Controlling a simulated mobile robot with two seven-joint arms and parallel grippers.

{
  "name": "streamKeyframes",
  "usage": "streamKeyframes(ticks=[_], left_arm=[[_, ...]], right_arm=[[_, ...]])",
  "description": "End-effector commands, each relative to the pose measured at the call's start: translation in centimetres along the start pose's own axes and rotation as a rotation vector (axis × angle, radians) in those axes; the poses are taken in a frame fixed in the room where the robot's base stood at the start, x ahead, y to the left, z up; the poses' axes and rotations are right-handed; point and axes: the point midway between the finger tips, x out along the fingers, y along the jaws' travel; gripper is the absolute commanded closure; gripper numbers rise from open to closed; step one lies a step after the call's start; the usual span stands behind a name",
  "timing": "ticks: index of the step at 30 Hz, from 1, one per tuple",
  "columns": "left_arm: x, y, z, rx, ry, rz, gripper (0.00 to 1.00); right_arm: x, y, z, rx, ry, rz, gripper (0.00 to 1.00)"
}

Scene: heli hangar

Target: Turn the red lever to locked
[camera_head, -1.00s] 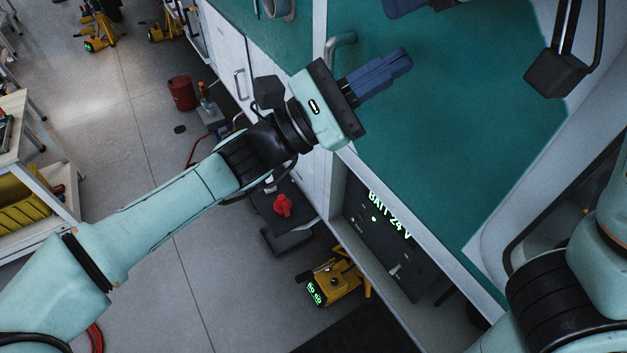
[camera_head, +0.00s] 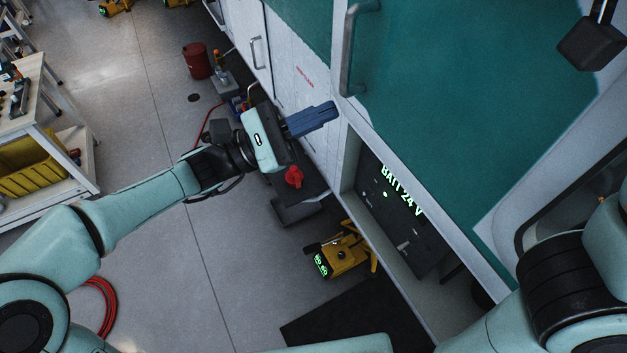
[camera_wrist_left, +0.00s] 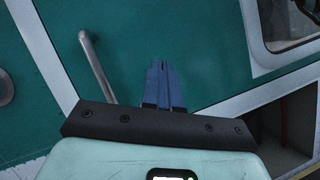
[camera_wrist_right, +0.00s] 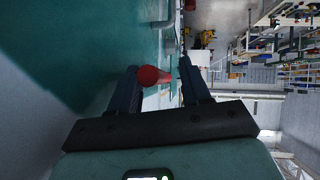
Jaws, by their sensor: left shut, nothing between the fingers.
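My left gripper (camera_head: 332,110) is shut and empty, its blue fingers pointing right beside the white and teal helicopter side. In the left wrist view its fingers (camera_wrist_left: 161,66) are together in front of a teal panel, right of a metal handle. My right gripper (camera_wrist_right: 158,75) shows only in its wrist view, fingers apart. A red rounded piece (camera_wrist_right: 149,76) with a paler tapering part appears between those fingers; I cannot tell whether it is the red lever or whether they touch. A red knob (camera_head: 293,176) sits on a dark box below my left gripper in the head view. No "locked" marking is readable.
An open bay with a "BATT 24 V" panel (camera_head: 398,205) is in the helicopter's lower side. A yellow unit (camera_head: 342,256) stands on the floor below it. A metal handle (camera_head: 347,50) projects from the teal panel.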

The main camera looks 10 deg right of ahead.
Motion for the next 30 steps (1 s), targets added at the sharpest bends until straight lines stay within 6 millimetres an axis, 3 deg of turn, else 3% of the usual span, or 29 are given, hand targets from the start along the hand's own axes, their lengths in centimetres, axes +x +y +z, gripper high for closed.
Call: streamKeyframes(ticks=[15, 24, 30], left_arm=[[-3.2, -3.6, -9.4, -0.037, 0.266, -0.101, 1.0], [-5.8, -6.1, -14.1, -0.049, 0.406, -0.173, 1.0], [-7.2, -7.4, -16.2, -0.052, 0.471, -0.212, 1.0]], right_arm=[[0.0, 0.0, 0.0, -0.001, 0.0, -0.001, 0.54], [0.0, 0.0, 0.0, -0.001, 0.0, -0.001, 0.54], [0.0, 0.0, 0.0, -0.001, 0.0, -0.001, 0.54]])
